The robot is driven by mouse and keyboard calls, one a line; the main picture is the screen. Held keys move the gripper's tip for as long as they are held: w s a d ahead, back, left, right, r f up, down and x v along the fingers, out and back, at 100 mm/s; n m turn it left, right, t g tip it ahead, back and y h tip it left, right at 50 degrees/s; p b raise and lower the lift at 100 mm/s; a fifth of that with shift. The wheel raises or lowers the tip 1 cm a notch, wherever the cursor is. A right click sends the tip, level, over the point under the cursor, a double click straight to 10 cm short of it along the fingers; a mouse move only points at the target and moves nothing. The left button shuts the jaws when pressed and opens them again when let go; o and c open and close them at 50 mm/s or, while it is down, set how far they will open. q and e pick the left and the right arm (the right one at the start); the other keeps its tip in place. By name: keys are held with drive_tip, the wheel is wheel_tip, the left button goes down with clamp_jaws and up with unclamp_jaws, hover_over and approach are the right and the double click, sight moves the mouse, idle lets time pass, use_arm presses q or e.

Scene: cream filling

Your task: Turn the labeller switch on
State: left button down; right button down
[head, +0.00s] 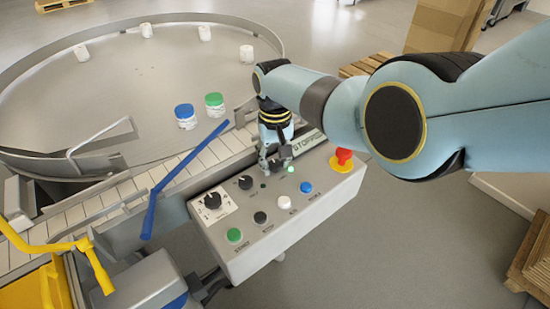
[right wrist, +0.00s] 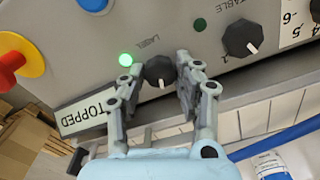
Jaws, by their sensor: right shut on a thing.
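The labeller switch (right wrist: 159,72) is a black round knob with a white mark, beside the word LABEL on the grey control panel (head: 262,236). In the right wrist view its mark points down, toward the gripper's base. My right gripper (head: 276,163) is shut on this knob, with one finger on each side, as the right wrist view (right wrist: 160,66) shows. The small lamp beside the knob glows green (right wrist: 126,59); it also shows lit in the head view (head: 290,169). The gripper mostly hides the knob in the head view. My left gripper is not in view.
A second knob marked TABLE (right wrist: 243,38) has a dark lamp (right wrist: 199,24) beside it. A red emergency button (head: 343,158), a blue button (head: 305,187) and a STOPPED sign (right wrist: 86,115) are close by. A conveyor (head: 190,169) runs behind the panel.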

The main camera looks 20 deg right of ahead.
sight(275, 163)
drive_tip(key=shift+m, duration=1.2)
drive_tip(key=c, duration=0.9)
unclamp_jaws()
drive_tip(key=shift+c, duration=0.2)
wheel_tip(275, 163, up, 12)
